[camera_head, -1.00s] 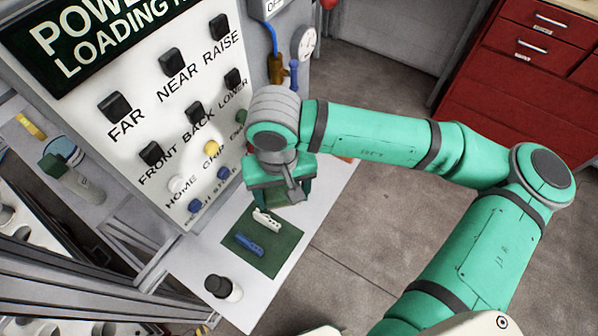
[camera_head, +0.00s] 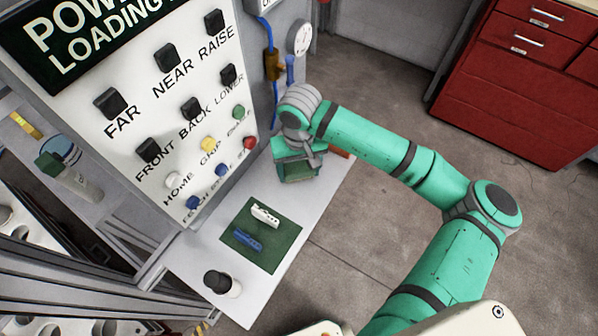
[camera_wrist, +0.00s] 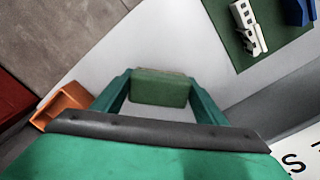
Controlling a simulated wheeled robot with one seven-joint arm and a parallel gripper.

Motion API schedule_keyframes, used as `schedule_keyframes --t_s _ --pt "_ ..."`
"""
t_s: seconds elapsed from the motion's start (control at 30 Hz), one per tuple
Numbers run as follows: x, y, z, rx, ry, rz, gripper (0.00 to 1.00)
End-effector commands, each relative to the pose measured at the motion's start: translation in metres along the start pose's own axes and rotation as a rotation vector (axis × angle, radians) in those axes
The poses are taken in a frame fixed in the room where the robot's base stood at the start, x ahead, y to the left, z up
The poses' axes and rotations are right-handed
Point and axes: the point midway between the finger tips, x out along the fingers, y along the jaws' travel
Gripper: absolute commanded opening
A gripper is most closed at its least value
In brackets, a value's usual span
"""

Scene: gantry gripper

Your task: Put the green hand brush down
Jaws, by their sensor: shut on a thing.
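My gripper (camera_head: 299,172) is over the far right part of the white shelf (camera_head: 215,258), beside the control panel. In the wrist view, my gripper (camera_wrist: 160,92) has its two green fingers on either side of a green block-shaped thing, taken as the green hand brush (camera_wrist: 160,88), and is shut on it. Only this blocky part of the brush shows; bristles or a handle cannot be seen. The white shelf surface (camera_wrist: 180,35) lies around and beyond it. I cannot tell whether the brush touches the shelf.
A dark green mat (camera_head: 278,252) bears a white tool (camera_head: 265,216) and a blue tool (camera_head: 247,238). A black-and-white cylinder (camera_head: 224,284) stands nearer. An orange bin (camera_wrist: 62,104) is close by my gripper. The panel (camera_head: 95,75) with switches rises at the left. Bare shelf lies between mat and gripper.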

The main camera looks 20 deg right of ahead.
Motion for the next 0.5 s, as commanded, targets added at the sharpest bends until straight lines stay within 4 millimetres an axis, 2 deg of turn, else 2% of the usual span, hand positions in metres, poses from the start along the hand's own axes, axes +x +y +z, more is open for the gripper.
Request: schedule_keyframes --t_s 0.2,0.5 --pt "0.016 0.000 0.000 0.001 0.001 -0.001 0.34" --pt "0.016 0.000 0.000 0.000 0.001 0.000 0.34"
